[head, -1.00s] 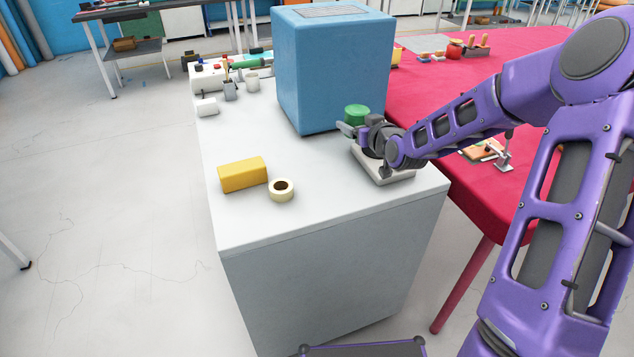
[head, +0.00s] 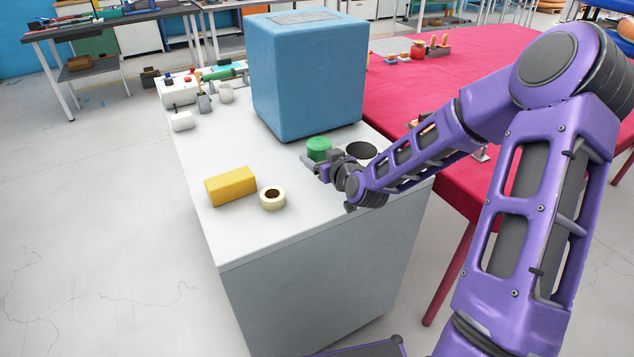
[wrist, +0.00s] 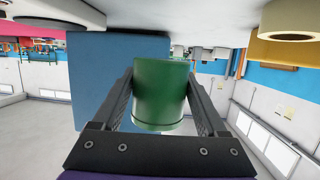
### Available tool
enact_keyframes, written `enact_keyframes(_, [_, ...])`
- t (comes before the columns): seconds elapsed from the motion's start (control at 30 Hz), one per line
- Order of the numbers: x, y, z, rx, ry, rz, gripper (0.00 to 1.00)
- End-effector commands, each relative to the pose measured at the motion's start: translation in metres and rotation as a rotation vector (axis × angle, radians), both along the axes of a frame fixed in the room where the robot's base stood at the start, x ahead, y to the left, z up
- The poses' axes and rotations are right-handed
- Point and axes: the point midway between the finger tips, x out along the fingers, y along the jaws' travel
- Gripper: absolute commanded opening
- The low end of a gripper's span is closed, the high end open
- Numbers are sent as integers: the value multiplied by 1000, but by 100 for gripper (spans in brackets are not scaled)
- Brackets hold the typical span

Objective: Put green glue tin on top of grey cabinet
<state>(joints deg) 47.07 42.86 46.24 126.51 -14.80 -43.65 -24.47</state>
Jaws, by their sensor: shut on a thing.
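The green glue tin (head: 319,149) is held in my gripper (head: 322,164), in front of the blue box. In the wrist view, which is upside down, the tin (wrist: 160,95) sits between both fingers. The grey cabinet (head: 310,290) has a pale flat top, and the tin is over its right part. I cannot tell whether the tin's base touches the top. My gripper and forearm hide part of the cabinet top.
A large blue box (head: 308,80) stands behind the tin. A scale with a dark round plate (head: 361,150) lies right of it. A yellow block (head: 230,187) and a tape roll (head: 272,197) lie to the left. The front of the top is clear.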

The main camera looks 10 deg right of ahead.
Motion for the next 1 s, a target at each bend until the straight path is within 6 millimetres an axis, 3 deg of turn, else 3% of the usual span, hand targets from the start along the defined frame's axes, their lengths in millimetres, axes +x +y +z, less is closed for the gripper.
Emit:
enact_keyframes(0.5, [1,1,-62,2,-2,1,0])
enact_keyframes(0.93, [1,1,-68,-1,-4,2,0])
enact_keyframes(0.97, [0,1,-68,0,-1,1,77])
enact_keyframes(1.0, [0,1,-67,0,-1,1,84])
